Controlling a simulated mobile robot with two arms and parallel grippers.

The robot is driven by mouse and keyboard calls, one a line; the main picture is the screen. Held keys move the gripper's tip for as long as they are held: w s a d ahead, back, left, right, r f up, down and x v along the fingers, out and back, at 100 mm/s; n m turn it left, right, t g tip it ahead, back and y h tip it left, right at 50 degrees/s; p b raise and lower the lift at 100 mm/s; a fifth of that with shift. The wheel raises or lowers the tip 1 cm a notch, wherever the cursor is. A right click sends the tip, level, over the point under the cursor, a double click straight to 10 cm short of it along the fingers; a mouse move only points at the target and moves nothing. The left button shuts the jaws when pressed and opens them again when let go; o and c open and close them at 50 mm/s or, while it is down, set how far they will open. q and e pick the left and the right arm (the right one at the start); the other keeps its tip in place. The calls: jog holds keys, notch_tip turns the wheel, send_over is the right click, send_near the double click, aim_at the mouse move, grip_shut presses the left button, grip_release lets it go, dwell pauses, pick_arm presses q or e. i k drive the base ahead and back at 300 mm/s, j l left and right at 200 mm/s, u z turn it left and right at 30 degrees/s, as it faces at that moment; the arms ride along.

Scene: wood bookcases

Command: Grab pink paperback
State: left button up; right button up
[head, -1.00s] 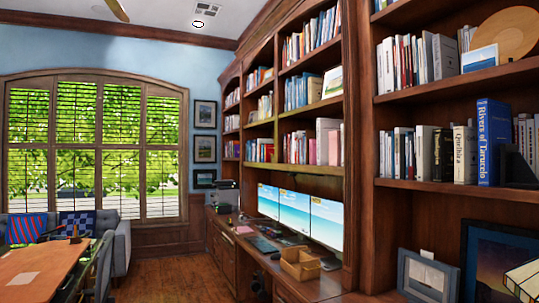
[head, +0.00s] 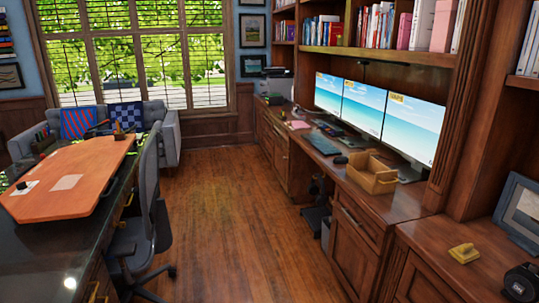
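Two pink books stand upright on the bookcase shelf above the monitors: a narrower one (head: 404,31) and a wider, paler one (head: 444,26) to its right. Their tops are cut off by the picture's edge in the head view. A small flat pink item (head: 299,125) lies on the long desk near its far end; it is too small to tell whether it is a book. Neither of my grippers shows in the head view.
The wooden desk (head: 395,206) runs along the right wall with monitors (head: 361,105) and an open wooden box (head: 371,176). An office chair (head: 140,205) stands by the left table (head: 75,178). The wood floor (head: 232,215) between is clear.

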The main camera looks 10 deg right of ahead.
aim_at(406, 22)
jog(key=i, duration=2.7)
jog(key=i+z, duration=0.4)
jog(key=i+j+z, duration=0.6)
jog(key=i+z, duration=0.15)
jog(key=i, duration=0.05)
